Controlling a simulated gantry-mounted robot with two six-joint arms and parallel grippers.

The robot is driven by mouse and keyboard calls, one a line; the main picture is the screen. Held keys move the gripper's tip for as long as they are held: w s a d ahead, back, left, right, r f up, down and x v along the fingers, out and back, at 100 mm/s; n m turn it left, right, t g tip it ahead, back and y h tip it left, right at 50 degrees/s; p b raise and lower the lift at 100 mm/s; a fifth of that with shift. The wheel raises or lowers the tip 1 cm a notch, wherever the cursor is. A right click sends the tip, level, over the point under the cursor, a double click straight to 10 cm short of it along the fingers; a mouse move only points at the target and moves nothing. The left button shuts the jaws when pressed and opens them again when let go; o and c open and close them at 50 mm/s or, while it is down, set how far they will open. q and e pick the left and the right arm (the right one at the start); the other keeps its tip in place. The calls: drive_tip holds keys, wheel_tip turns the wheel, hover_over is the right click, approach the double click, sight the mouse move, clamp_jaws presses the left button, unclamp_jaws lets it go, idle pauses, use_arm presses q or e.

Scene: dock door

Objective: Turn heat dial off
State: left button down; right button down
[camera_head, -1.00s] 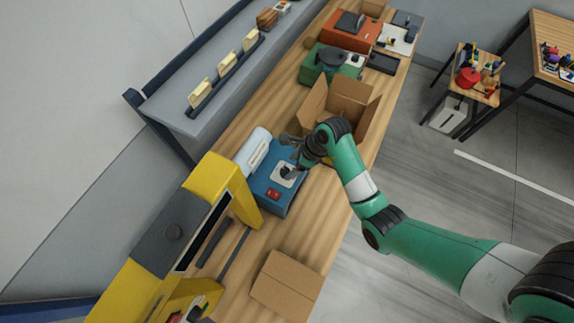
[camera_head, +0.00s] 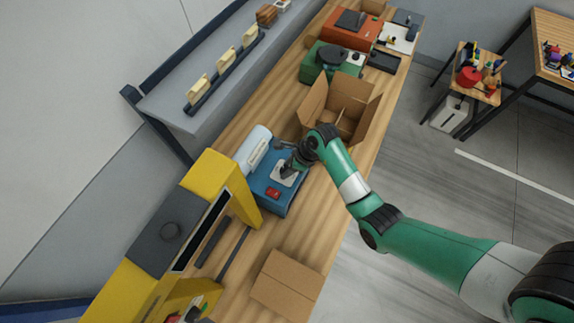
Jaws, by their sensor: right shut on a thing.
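A blue machine (camera_head: 267,197) with a white roll-like bar on its back left side stands on the wooden bench. Its top has a pale dial plate (camera_head: 277,178) and a red switch (camera_head: 273,192). My right gripper (camera_head: 287,172) is at the pale plate, pointing down, and is shut on the heat dial there. The gripper hides most of the dial, so its setting cannot be read. My left gripper does not show.
An open cardboard box (camera_head: 352,108) stands just behind my right arm. A large yellow machine (camera_head: 175,225) is close on the left, and a closed flat carton (camera_head: 287,284) lies in front. A grey shelf (camera_head: 190,113) runs along the wall.

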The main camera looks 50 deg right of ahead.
drive_tip(key=shift+r+n+p, duration=0.1)
drive_tip(key=shift+n+p, duration=0.2)
drive_tip(key=shift+n, duration=0.1)
drive_tip(key=shift+w+n+g+y+p, duration=0.1)
drive_tip(key=shift+n+g+y+p, duration=0.35)
drive_tip(key=shift+n, duration=0.45)
drive_tip(key=shift+d+n+g+y, duration=0.1)
drive_tip(key=shift+n+g+y, duration=0.3)
drive_tip(key=shift+n, duration=1.1)
drive_tip(key=shift+c, duration=1.9)
unclamp_jaws()
